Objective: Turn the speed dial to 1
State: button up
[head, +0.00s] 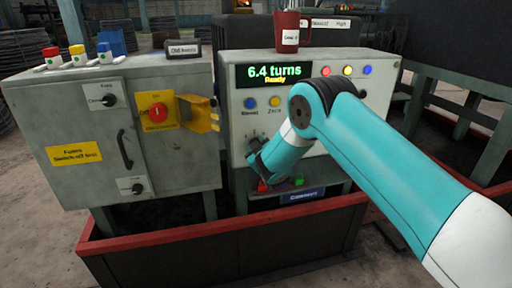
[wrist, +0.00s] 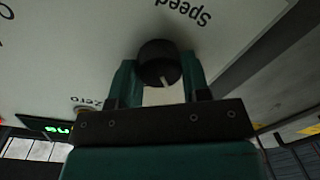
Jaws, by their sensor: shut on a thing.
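The speed dial (wrist: 158,58) is a round black knob with a white pointer mark, on a pale panel printed "Speed" in the wrist view. My gripper (wrist: 159,76) has one teal finger on each side of the dial and is shut on it. The wrist view shows the panel upside down, and no numbers around the dial can be read. In the head view my gripper (head: 257,158) is at the lower front of the grey control box, and my wrist hides the dial there.
The control box's display (head: 273,75) reads "6.4 turns" and "Ready". A red mug (head: 287,30) stands on top. Blue and yellow buttons (head: 274,102) sit above my gripper. A grey cabinet (head: 180,160) with a red emergency button (head: 158,112) and an open yellow cover (head: 196,113) is at left.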

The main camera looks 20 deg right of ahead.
jog(key=o, duration=0.9)
jog(key=s+b, duration=0.3)
jog(key=s, duration=0.2)
jog(key=s+b, duration=0.4)
jog(key=s, duration=0.2)
jog(key=s+b, duration=0.4)
jog(key=s, duration=0.2)
jog(key=shift+s+d+r, duration=0.2)
jog(key=shift+d+r, duration=0.15)
jog(key=shift+r, duration=0.05)
